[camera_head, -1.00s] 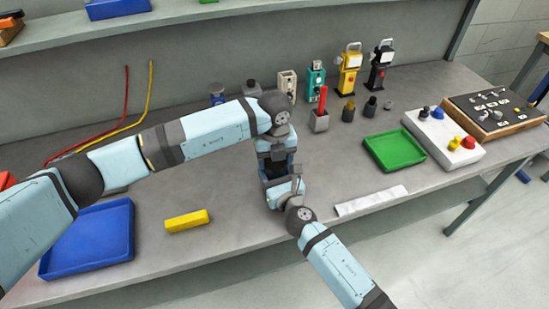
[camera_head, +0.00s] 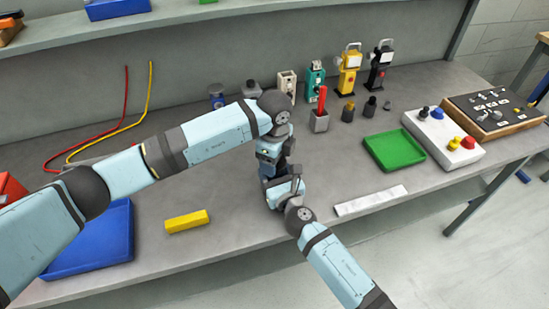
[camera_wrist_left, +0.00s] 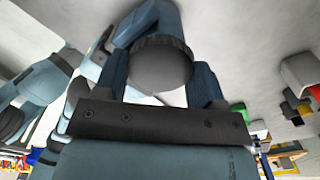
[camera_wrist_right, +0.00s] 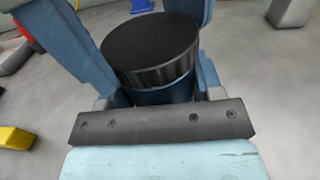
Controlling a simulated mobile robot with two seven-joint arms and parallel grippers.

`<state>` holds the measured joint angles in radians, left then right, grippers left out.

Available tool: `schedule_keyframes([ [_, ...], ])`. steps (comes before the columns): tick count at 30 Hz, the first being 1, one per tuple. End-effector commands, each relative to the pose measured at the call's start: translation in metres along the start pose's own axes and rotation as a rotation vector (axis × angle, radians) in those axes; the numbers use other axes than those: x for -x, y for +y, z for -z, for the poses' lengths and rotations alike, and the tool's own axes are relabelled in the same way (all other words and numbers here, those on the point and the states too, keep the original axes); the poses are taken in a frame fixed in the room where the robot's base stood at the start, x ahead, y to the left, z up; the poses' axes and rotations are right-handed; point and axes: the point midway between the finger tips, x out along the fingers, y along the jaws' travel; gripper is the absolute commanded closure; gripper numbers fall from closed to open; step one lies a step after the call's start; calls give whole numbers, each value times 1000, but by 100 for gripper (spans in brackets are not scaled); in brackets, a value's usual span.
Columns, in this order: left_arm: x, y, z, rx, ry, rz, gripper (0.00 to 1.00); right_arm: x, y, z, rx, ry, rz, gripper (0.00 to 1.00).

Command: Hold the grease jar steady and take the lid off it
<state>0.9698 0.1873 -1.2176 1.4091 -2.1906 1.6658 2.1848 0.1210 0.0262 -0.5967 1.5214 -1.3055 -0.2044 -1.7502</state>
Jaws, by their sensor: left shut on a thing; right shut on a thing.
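The grease jar is a blue body (camera_wrist_right: 165,96) under a black ribbed lid (camera_wrist_right: 145,45) in the right wrist view. No gap shows between lid and body there. My right gripper (camera_wrist_right: 158,85) is shut on the jar body. The lid (camera_wrist_left: 162,68) also shows as a dark disc in the left wrist view, between the fingers of my left gripper (camera_wrist_left: 160,75), which is shut on it. In the head view my left gripper (camera_head: 275,155) meets my right gripper (camera_head: 283,188) above the bench, and the two hide the jar.
On the bench (camera_head: 225,245) lie a yellow block (camera_head: 187,221), a blue tray (camera_head: 105,245), a white strip (camera_head: 370,201) and a green tray (camera_head: 394,151). A grey cup with a red stick (camera_head: 320,121) and several small devices stand behind. The front middle of the bench is clear.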

Motion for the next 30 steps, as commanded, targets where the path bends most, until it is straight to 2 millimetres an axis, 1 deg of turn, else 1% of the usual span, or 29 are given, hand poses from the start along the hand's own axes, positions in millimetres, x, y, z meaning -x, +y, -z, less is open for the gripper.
schedule_keyframes([
  [8,4,0,0,-1,0,0,65,0,0,0,0,0,0,100],
  [23,21,0,0,-1,0,1,65,0,0,0,0,0,0,100],
  [30,22,0,0,-1,0,0,65,0,0,0,0,0,0,100],
])
